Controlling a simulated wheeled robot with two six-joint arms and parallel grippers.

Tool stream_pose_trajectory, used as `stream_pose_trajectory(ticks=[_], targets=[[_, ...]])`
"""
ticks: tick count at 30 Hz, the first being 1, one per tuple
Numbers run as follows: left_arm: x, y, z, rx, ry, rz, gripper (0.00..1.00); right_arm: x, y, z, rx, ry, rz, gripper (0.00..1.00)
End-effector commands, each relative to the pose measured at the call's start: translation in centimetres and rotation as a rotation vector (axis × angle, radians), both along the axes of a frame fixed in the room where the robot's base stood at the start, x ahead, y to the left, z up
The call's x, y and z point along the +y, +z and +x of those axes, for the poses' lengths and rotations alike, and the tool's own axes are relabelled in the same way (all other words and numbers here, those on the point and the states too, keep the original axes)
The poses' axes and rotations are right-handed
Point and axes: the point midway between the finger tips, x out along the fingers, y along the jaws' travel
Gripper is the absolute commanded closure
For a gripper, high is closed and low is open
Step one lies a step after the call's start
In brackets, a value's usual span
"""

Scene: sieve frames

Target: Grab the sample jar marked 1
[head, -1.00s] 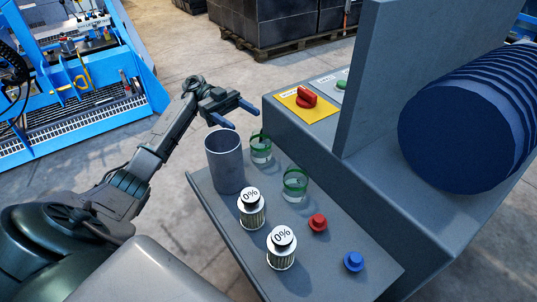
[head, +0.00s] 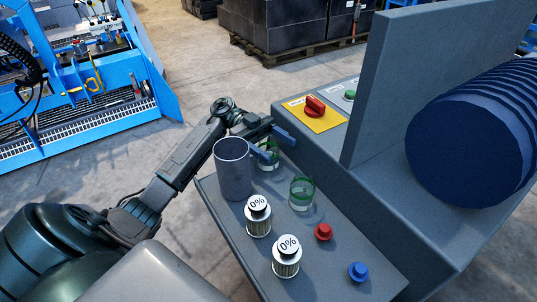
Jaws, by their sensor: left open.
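Two clear glass jars with green rims stand on the grey shelf (head: 335,247). The far jar (head: 269,163) is just behind the grey cup, and the near jar (head: 301,194) is to its lower right. I cannot read a number on either jar. My left gripper (head: 274,144) is open, with its blue fingertips apart at the far jar's rim. One fingertip overlaps the jar's left side in the picture, and the other is beyond its upper right. I cannot tell whether they touch it. My right gripper is not in view.
A tall grey cup (head: 232,170) stands close beside the far jar, under my left wrist. Two canisters marked 0% (head: 258,218) (head: 286,259), a red knob (head: 323,232) and a blue knob (head: 358,271) are nearer. A grey upright panel (head: 400,90) rises on the right.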

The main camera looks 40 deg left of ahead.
Motion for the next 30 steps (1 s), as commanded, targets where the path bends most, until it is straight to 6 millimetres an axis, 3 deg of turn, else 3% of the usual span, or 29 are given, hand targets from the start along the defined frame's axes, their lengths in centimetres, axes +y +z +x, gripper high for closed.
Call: stream_pose_trajectory(ticks=[4, 11, 20, 22, 24, 30], targets=[[0.0, 0.0, 0.0, 0.000, 0.000, 0.000, 0.37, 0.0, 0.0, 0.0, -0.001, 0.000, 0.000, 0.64], [0.1, 0.0, 0.0, 0.001, 0.000, 0.001, 0.80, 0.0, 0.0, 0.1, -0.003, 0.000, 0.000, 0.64], [0.1, 0.0, 0.0, 0.001, 0.000, 0.001, 0.81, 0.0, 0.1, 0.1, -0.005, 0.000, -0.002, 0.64], [0.1, 0.5, 0.0, 0.000, 0.000, 0.002, 0.87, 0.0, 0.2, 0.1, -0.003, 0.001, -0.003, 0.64], [0.1, 1.4, 0.0, -0.001, 0.000, 0.003, 0.98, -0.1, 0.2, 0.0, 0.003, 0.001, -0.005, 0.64], [0.1, 5.5, 0.0, -0.004, 0.000, 0.002, 0.98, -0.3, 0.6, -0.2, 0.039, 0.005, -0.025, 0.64]])
